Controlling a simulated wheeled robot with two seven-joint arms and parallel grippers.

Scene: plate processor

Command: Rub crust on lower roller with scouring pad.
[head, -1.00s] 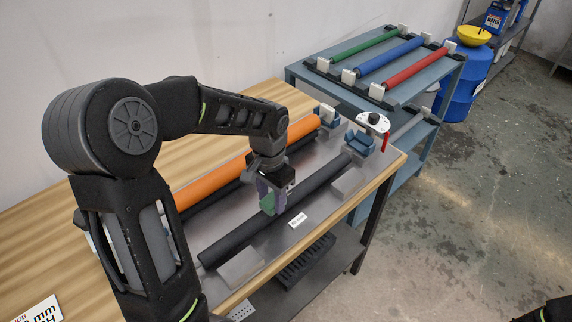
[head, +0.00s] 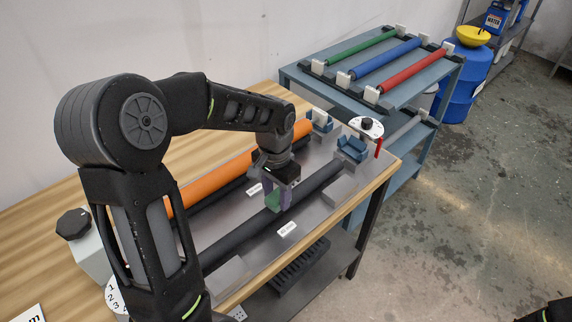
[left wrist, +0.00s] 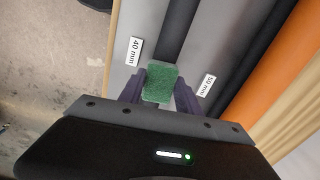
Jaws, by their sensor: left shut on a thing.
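My left gripper (head: 278,197) is shut on a green scouring pad (head: 273,202), also in the left wrist view (left wrist: 160,84). The pad is at the front black roller (head: 316,177), between its middle and its far end; I cannot tell whether they touch. This roller also shows beyond the pad in the left wrist view (left wrist: 178,32). Behind it lie an orange roller (head: 205,187) and another black roller (head: 219,195), partly hidden by my arm. No crust can be made out.
Blue roller cradles (head: 352,148) and a white dial (head: 366,127) with a red handle stand at the far end. A black knob (head: 73,224) is at the left. A blue rack (head: 400,88) holds green, blue and red rollers. A blue barrel (head: 466,75) stands beyond.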

